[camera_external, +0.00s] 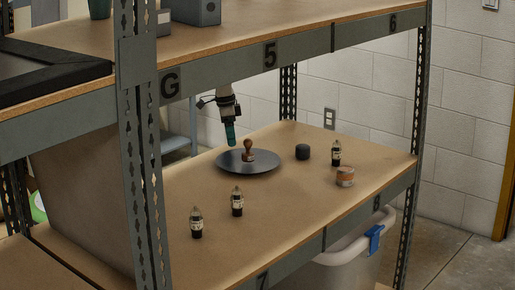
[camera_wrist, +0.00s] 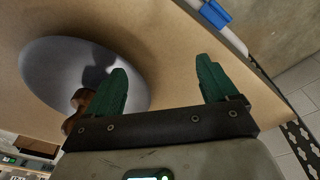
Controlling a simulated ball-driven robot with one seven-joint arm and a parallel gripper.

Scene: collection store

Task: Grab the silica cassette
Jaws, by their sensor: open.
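No object is plainly marked as the silica cassette, and I cannot tell for sure which one it is. A small round tin with an orange-brown band (camera_external: 345,177) stands at the right of the lower shelf. A short dark cylinder (camera_external: 302,152) stands further back. My gripper (camera_external: 230,135) hangs above the back of a round grey plate (camera_external: 262,167) that bears a wooden stamp-like piece (camera_external: 248,150). In the wrist view, the green fingers of my gripper (camera_wrist: 162,68) are apart with nothing between them. The plate (camera_wrist: 40,62) and the wooden piece (camera_wrist: 72,122) show there at left.
Small dark bottles stand at front left (camera_external: 196,223), front centre (camera_external: 237,201) and back right (camera_external: 336,153). The upper shelf board (camera_external: 300,25) and the upright post (camera_external: 140,150) border the space. The shelf is clear right of the front bottles.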

